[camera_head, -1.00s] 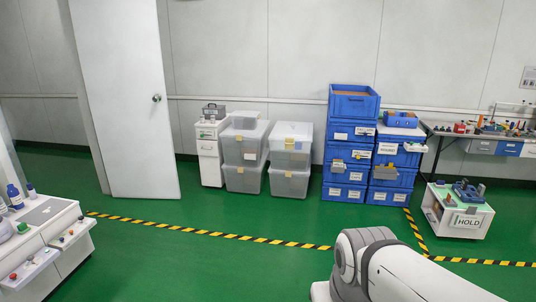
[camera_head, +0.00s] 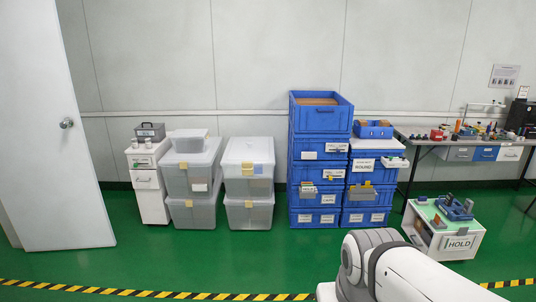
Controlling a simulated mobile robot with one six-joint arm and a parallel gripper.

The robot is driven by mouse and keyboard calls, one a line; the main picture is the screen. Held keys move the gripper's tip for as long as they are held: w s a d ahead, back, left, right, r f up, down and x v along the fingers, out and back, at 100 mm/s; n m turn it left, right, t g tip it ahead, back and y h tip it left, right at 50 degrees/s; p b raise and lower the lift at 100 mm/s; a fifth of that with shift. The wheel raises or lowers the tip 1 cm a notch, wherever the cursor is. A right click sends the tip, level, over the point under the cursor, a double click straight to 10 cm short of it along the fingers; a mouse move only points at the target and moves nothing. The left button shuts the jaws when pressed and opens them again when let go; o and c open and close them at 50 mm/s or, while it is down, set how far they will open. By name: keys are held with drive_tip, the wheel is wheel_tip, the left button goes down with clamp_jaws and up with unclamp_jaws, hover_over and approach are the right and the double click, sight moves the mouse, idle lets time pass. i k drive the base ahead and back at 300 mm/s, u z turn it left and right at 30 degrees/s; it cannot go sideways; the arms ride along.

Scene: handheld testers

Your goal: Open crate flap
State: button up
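Blue crates (camera_head: 318,150) stand stacked against the back wall, right of centre, with an open-topped crate (camera_head: 321,112) at the top. A second, shorter blue stack (camera_head: 369,195) stands beside it on the right. Some crates have grey front pieces, one (camera_head: 308,191) on the left stack and one (camera_head: 361,193) on the right stack; they look like flaps, one with items showing above it. I cannot tell which crate is meant. My arm crosses the lower right in front of the stacks, but my gripper is not in view.
Translucent bins (camera_head: 248,182) stand left of the crates, beside a white drawer cabinet (camera_head: 148,182). A low white HOLD cart (camera_head: 444,232) and a workbench (camera_head: 462,142) stand at the right. A door (camera_head: 50,120) is at the left. Green floor before the stacks is clear, with striped tape (camera_head: 150,293).

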sight(329, 118)
drive_tip(key=z, duration=0.15)
drive_tip(key=i, duration=3.8)
